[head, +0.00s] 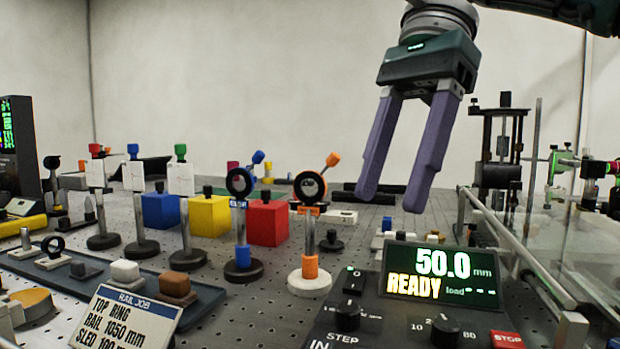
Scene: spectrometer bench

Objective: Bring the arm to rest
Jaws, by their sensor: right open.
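My right gripper (394,200) hangs from the top right of the head view with its two purple fingers pointing down. The fingers are apart and nothing is between them. It is above the bench, behind the control box with the green display (441,274) and to the right of the orange post mount (310,235). It appears clear of everything around it. My left gripper is not in the head view.
A perforated bench (225,290) carries several lens posts, a red block (268,222), a yellow block (209,215) and a blue block (160,210). A sign (130,318) stands at the front left. A rail stage (497,175) and clear panels stand at the right.

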